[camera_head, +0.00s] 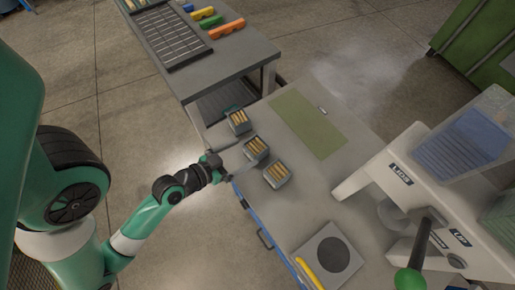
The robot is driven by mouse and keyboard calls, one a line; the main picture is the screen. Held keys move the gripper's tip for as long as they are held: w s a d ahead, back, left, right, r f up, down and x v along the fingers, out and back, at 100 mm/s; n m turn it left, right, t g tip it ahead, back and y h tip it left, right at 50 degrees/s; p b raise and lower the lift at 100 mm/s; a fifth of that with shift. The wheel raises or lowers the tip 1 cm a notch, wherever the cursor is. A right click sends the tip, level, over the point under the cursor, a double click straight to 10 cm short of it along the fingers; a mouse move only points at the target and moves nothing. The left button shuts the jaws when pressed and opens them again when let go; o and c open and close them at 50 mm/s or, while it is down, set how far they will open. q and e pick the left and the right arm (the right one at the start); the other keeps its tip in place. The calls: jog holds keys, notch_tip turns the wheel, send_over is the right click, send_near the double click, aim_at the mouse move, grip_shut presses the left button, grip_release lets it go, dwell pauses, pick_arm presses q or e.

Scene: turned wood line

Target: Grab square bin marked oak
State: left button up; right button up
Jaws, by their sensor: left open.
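Three small square grey bins hold light wooden pieces and stand in a slanting row along the left side of the grey table. They are the far bin (238,121), the middle bin (256,149) and the near bin (277,175). Any markings are too small to read, so I cannot tell which is oak. My left gripper (238,158) is open at the table's left edge, just left of the middle bin and pointing towards it. Its fingers look thin and spread, and I see nothing held. My right gripper is out of view.
A green mat (308,123) lies right of the bins. A white machine (430,190) with a green-knobbed lever stands at the right. A square plate with a dark disc (334,254) and a yellow curved object (309,273) are at the front. Another table (258,49) stands behind.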

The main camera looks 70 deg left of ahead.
aim_at(248, 150)
pick_arm(q)
jog(key=x, duration=0.4)
jog(key=shift+w+a, duration=0.1)
jog(key=shift+w, duration=0.2)
jog(key=b+x, duration=0.2)
jog(key=x, duration=0.3)
jog(key=shift+f, duration=0.25)
jog(key=shift+c, duration=0.3)
jog(key=c, duration=1.3)
jog(key=shift+c, duration=0.2)
jog(key=shift+r, duration=0.15)
